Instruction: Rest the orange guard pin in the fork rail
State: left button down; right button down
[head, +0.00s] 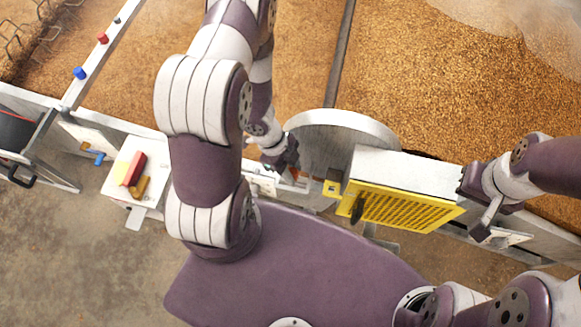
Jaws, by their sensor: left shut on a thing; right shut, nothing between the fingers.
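My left gripper (284,155) is at the middle of the trough edge, beside the round grey plate (335,150). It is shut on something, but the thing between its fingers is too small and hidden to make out. Just below it is a small pale rail-like fixture (294,185); I cannot tell whether it is the fork rail. I cannot clearly pick out the orange guard pin. My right gripper (487,218) is shut and empty at the right, over the trough edge beside a small pale panel (506,238).
A yellow perforated guard (405,208) fronts a white box (400,168) between my grippers. A white tray (117,190) at left holds red, yellow and orange-brown pieces. A sloping rail (92,58) carries coloured knobs. Brown grain (450,80) fills the trough behind.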

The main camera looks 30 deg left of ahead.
pick_arm(q)
jog(key=shift+f+b, duration=0.55)
jog(key=shift+f, duration=0.15)
jog(key=shift+f+b, duration=0.85)
jog(key=shift+f, duration=0.55)
jog(key=c, duration=0.8)
grip_release()
jog(key=shift+o, duration=0.2)
jog(key=shift+r, duration=0.1)
jog(key=p+v, duration=0.5)
jog(key=v, duration=0.7)
jog(key=shift+a+r, duration=0.15)
jog(key=shift+r, duration=0.1)
